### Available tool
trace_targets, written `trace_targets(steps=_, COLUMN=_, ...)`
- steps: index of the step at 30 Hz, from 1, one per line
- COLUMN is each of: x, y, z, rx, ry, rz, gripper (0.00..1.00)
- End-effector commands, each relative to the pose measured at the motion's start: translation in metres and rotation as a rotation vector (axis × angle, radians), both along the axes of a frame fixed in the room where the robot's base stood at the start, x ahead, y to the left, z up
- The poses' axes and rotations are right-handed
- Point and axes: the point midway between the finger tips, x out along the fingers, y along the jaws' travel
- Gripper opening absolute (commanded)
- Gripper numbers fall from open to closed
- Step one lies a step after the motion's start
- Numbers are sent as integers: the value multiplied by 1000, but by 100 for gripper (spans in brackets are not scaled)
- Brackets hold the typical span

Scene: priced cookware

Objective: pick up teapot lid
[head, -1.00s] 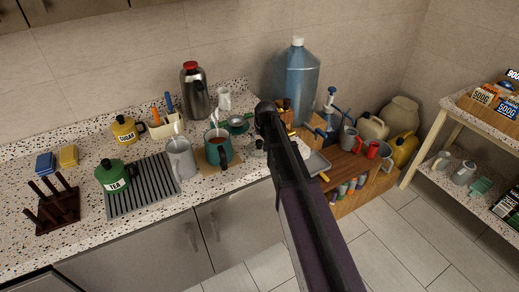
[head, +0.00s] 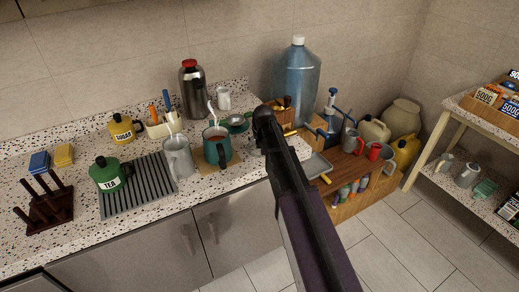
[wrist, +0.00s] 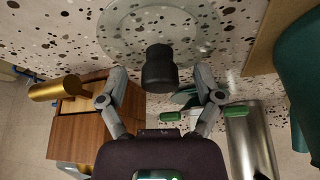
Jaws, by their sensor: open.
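The teapot lid (wrist: 130,32) looks like a clear glass disc with a black knob (wrist: 158,68), lying on the speckled counter. In the wrist view the knob stands upright off the disc, centred in the gap of my gripper (wrist: 160,84). My gripper is open, with one finger on each side of the knob and space on both sides. I cannot tell how far down the fingers are beside it. In the head view my dark arm covers most of the lid and hides my gripper.
A teal mug (head: 217,150) on a wooden board stands close left of my arm; its side shows at the right of the wrist view. A grey mug (head: 178,157) and green TEA pot (head: 107,173) are farther left. A large blue bottle (head: 297,85) stands behind.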

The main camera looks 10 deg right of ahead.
Motion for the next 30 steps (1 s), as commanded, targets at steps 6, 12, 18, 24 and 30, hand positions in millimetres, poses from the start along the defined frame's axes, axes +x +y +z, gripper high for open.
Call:
trace_targets(steps=6, x=0, y=0, z=0, rx=0, ry=0, rz=0, gripper=84)
trace_targets(steps=12, x=0, y=0, z=0, rx=0, ry=0, rz=0, gripper=84)
trace_targets(steps=18, x=0, y=0, z=0, rx=0, ry=0, rz=0, gripper=25)
trace_targets(steps=24, x=0, y=0, z=0, rx=0, ry=0, rz=0, gripper=0)
trace_targets(steps=30, x=0, y=0, z=0, rx=0, ry=0, rz=0, gripper=0)
